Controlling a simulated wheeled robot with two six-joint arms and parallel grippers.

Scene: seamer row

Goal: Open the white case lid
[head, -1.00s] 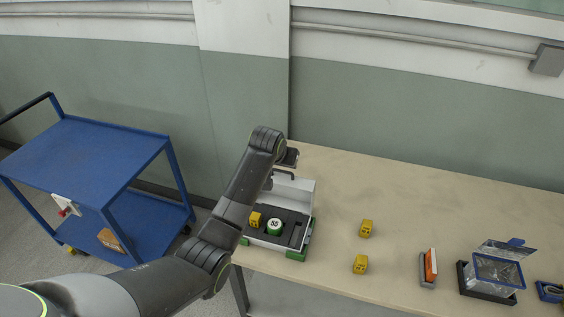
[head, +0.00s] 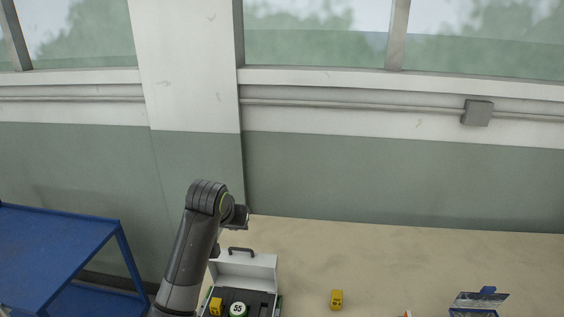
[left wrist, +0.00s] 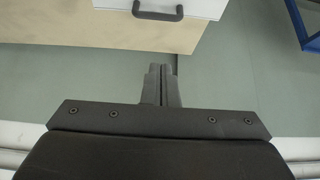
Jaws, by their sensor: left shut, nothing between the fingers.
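The white case (head: 246,269) stands at the left end of the table with its lid (head: 247,262) raised, showing its white inner face and a dark handle (head: 241,250) on the top edge. My left gripper (left wrist: 161,68) is shut and empty, apart from the handle. In the head view its arm reaches up left of the case. My right gripper is not in view.
A yellow block (head: 336,299) stands on the table (head: 400,250) right of the case. A blue cart (head: 60,240) stands left of the table. The table behind these is bare.

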